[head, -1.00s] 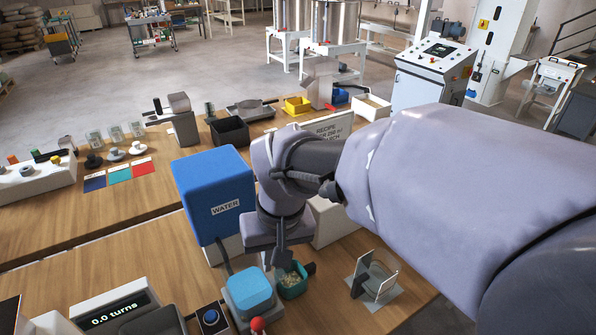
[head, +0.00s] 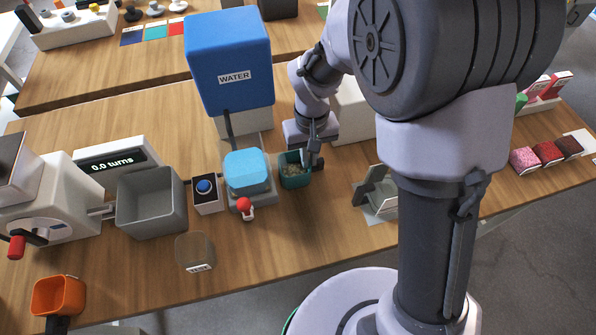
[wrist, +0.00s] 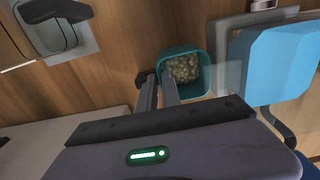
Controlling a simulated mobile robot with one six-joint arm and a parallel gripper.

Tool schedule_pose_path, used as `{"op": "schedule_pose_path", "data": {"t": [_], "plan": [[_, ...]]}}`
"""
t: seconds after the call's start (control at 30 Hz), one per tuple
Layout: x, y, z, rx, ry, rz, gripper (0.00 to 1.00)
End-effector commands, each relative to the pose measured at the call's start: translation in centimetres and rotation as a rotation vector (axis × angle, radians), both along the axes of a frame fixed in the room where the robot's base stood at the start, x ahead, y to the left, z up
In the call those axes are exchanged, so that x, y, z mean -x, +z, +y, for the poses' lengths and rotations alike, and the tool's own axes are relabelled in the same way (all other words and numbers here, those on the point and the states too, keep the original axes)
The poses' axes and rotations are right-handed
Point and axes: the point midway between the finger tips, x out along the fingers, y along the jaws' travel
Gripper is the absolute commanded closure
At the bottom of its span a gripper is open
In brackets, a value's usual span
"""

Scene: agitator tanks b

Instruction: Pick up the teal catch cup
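The teal catch cup (head: 291,178) stands on the wooden table, just right of the light-blue-topped unit. It holds pale granules and has a short dark handle on its right side. In the wrist view the cup (wrist: 206,72) is upright, with the dark handle to its left. My gripper (head: 313,158) is low at the cup's handle side. In the wrist view my gripper (wrist: 158,82) shows two narrow fingers with a gap between them, at the handle and the cup's near left edge. Contact with the cup cannot be told.
The light-blue-topped unit (head: 246,174) with a red knob is close on the left. A blue WATER tank (head: 229,62) stands behind. Farther left are a grey bin (head: 151,205) and a blue button box (head: 205,194).

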Motion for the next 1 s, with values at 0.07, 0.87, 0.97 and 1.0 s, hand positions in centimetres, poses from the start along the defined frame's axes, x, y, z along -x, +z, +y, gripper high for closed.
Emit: {"op": "schedule_pose_path", "data": {"t": [0.07,0.87,0.97,1.0], "plan": [[0.1,-2.2,0.0,0.001,0.000,0.002,0.92],[0.1,-4.0,0.1,0.000,0.001,0.000,1.00],[0.1,-4.0,0.1,0.000,0.001,0.000,1.00],[0.1,-4.0,0.1,0.000,0.001,0.000,1.00]]}}
